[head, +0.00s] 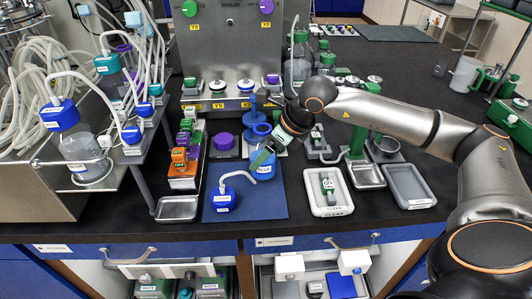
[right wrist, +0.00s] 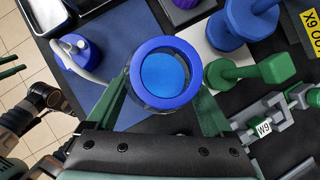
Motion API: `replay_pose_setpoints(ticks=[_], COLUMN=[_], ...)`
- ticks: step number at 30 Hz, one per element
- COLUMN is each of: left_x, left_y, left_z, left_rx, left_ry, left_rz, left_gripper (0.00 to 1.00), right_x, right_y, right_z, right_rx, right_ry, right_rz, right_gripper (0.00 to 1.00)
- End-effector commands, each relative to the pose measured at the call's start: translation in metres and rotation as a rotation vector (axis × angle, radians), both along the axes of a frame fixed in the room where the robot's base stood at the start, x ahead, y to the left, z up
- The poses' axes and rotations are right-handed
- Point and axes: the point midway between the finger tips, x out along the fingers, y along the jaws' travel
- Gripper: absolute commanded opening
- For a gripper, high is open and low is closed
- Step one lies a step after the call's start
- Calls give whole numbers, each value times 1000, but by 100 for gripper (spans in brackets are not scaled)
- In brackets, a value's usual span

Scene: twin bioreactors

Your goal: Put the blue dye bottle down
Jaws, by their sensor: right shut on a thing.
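The blue dye bottle (head: 263,170) is between the fingers of my right gripper (head: 262,158). In the right wrist view the bottle (right wrist: 165,73) shows from above as an open blue ring with blue liquid inside. A green finger of my right gripper (right wrist: 160,105) lies on each side of it. It is over the back right part of the blue mat (head: 277,205); I cannot tell whether it touches the mat. My left gripper is out of the head view; part of a dark arm with green bars, likely mine, shows at the left edge of the right wrist view.
A blue-capped bottle (head: 222,200) with a white tube stands at the mat's front left. A blue stand (head: 257,128) is behind the held bottle. A white tray (head: 318,206) lies to the right, a metal tray (head: 177,209) to the left. The mat's front right is clear.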

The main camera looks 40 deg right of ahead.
Motion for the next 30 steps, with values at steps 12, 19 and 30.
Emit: replay_pose_setpoints(ticks=[12,19,30], left_x=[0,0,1], left_y=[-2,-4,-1], left_z=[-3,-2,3], left_rx=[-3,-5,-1], left_ry=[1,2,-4], left_rz=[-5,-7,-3], left_gripper=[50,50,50], right_x=[0,0,-9], right_y=[0,0,-5], right_z=[-5,-4,20], right_rx=[0,0,-1], right_ry=[-1,0,-5], right_rz=[-1,-1,-3], right_gripper=[88,100,100])
